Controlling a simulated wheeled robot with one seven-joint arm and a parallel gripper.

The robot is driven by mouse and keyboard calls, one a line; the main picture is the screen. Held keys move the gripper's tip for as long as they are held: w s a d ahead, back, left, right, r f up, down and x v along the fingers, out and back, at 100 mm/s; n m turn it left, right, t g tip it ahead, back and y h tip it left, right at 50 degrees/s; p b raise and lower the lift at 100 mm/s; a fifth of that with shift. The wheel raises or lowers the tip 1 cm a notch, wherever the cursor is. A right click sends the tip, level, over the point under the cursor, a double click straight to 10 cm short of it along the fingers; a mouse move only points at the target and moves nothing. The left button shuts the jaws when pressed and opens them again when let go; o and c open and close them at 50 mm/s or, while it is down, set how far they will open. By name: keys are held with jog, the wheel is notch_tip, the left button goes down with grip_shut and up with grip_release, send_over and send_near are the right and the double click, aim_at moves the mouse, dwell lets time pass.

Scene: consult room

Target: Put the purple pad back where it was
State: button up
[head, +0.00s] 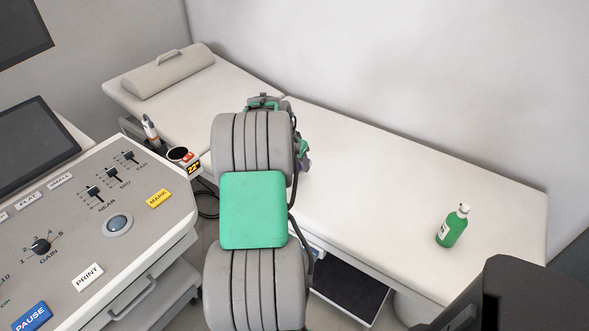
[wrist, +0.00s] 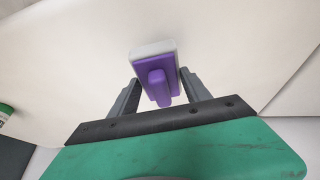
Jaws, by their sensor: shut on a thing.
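The purple pad (wrist: 157,82) is a small purple block with a purple grip and a pale grey layer along its far side. In the wrist view my gripper (wrist: 161,79) has one finger on each side of it and is shut on it. The white couch top lies behind the pad; I cannot tell whether the pad touches it.
The white couch (head: 400,185) is mostly bare. A green bottle (head: 453,226) stands at its right end and a bolster (head: 168,72) lies at its far left end. A control console (head: 75,235) with a probe holder (head: 180,155) stands at left, close to my arm.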

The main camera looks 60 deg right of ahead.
aim_at(295, 169)
jog(key=d+f, duration=0.1)
jog(key=w+d+f, duration=0.1)
jog(key=f, duration=0.1)
jog(key=shift+w, duration=0.2)
notch_tip(295, 169, down, 2)
jog(key=shift+f, duration=0.25)
jog(key=shift+f, duration=0.15)
jog(key=shift+f, duration=0.2)
jog(key=o, duration=1.3)
jog(key=shift+r, duration=0.1)
